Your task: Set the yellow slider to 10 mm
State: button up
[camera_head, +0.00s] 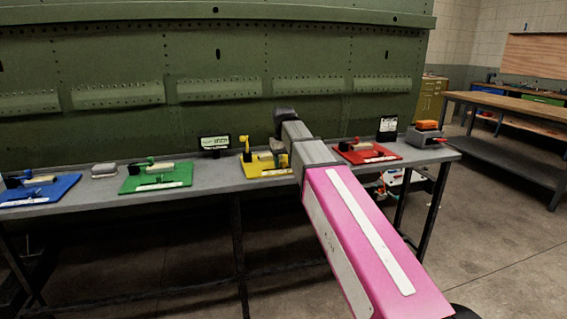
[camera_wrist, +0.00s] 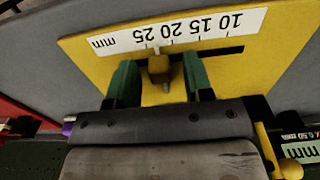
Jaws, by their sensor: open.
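The yellow board (camera_wrist: 275,65) carries a white scale strip (camera_wrist: 120,38) marked in mm, which appears upside down in the wrist view. The yellow slider (camera_wrist: 159,66) is a small block with a metal pin in a dark slot below the strip. It sits toward the 20–25 end, left of the 10 mark in the picture. My gripper (camera_wrist: 162,76) is open, its green fingers on either side of the slider. Contact cannot be made out. In the head view the yellow board (camera_head: 252,165) lies on the bench, partly hidden by my arm.
The grey bench (camera_head: 215,182) also bears a blue board (camera_head: 60,190), a green board (camera_head: 128,182) and a red board (camera_head: 350,156). A yellow lever (camera_wrist: 268,148) and a small display (camera_wrist: 300,150) are at the lower right. A green riveted panel (camera_head: 200,60) stands behind.

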aim_at(266, 170)
grip_shut()
jog(key=shift+s+a, duration=0.3)
jog(key=shift+a, duration=0.8)
jog(key=shift+s+a, duration=0.3)
jog(key=shift+a, duration=0.75)
jog(key=shift+s+a, duration=0.3)
jog(key=shift+a, duration=0.8)
grip_release()
jog(key=shift+a, duration=0.1)
jog(key=shift+r, duration=0.1)
notch_tip(266, 170, up, 11)
jog(key=shift+f, duration=0.2)
